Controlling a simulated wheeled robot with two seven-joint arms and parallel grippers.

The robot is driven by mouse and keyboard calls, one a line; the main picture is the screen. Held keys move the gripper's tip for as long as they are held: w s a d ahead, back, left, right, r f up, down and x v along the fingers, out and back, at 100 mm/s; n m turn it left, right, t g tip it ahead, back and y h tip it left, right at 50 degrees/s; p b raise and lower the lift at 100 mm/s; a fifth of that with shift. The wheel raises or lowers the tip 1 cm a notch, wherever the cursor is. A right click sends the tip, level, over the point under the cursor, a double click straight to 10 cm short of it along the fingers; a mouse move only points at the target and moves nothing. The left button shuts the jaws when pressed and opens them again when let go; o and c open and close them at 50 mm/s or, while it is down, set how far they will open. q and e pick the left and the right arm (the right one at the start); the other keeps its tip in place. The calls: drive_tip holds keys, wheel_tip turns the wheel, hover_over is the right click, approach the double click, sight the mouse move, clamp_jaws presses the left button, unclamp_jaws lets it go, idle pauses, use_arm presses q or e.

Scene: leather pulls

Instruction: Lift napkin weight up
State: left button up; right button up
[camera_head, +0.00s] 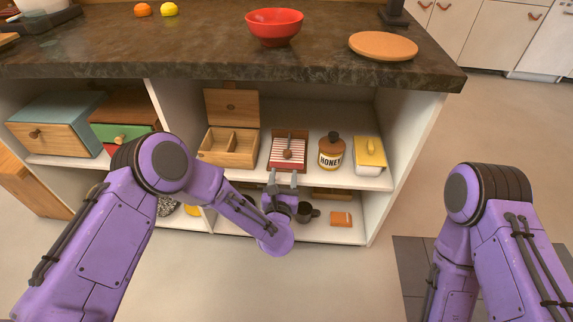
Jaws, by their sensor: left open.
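A red napkin holder (274,164) with red-and-white striped napkins (277,143) stands on the upper shelf of the open cabinet. The napkin weight (288,153), a small brownish piece with a thin upright part, rests over the napkins. My left gripper (283,176) is open and empty, just in front of and below the holder, with its fingers pointing toward it. It looks apart from the weight, though the exact gap is hard to tell. My right arm comes in at the right; its gripper is out of view.
Left of the holder is an open wooden box (228,147); right are a honey jar (331,152) and a yellow-lidded container (370,155). The dark countertop (200,45) overhangs the shelf. A mug (306,212) and an orange item (341,219) are on the lower shelf.

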sight(287, 154)
use_arm(q)
drive_tip(key=shift+n, duration=0.3)
drive_tip(key=w, duration=0.5)
drive_tip(key=w+b, duration=0.1)
drive_tip(key=w, duration=0.4)
drive_tip(key=shift+w+r, duration=0.2)
drive_tip(key=shift+w, duration=0.2)
drive_tip(key=shift+c, duration=0.4)
clamp_jaws()
